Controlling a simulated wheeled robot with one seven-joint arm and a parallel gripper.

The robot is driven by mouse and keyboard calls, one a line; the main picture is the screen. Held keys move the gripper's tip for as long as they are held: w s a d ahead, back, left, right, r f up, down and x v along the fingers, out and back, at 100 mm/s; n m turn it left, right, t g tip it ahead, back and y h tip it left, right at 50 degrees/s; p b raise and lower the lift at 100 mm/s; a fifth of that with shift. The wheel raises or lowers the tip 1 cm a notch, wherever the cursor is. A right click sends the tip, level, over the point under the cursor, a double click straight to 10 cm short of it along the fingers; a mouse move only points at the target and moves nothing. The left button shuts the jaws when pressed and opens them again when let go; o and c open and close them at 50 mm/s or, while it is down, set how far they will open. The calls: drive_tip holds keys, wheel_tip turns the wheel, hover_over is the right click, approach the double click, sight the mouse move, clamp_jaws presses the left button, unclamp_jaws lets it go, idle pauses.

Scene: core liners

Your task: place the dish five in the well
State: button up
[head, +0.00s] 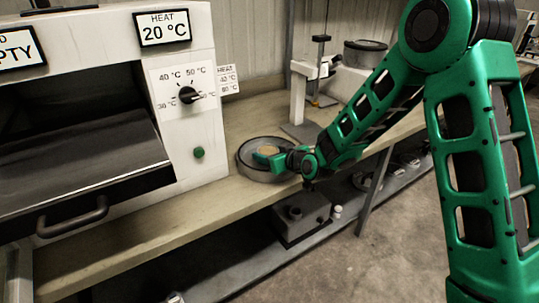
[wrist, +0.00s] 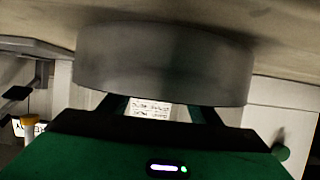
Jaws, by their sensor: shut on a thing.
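A low grey round container (head: 262,173) stands on the bench, right of the oven. In the wrist view the grey curved wall (wrist: 165,60) fills the upper middle and hides my fingertips. Whether the dish touches the floor of the container cannot be seen.
The white oven (head: 200,120) with a dial and green button stands close on the left, its dark door (head: 80,165) open. A white stand (head: 300,90) and another grey round vessel (head: 365,55) are behind. A dark box (head: 302,215) sits on the lower shelf.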

drive_tip(key=shift+f, duration=0.1)
drive_tip(key=o, duration=1.1)
drive_tip(key=shift+o, duration=0.2)
drive_tip(key=shift+s+d+r, duration=0.1)
drive_tip(key=shift+s+r, duration=0.05)
drive_tip(key=shift+r, duration=0.05)
drive_tip(key=v, duration=1.1)
drive_tip(key=shift+s+d, duration=0.15)
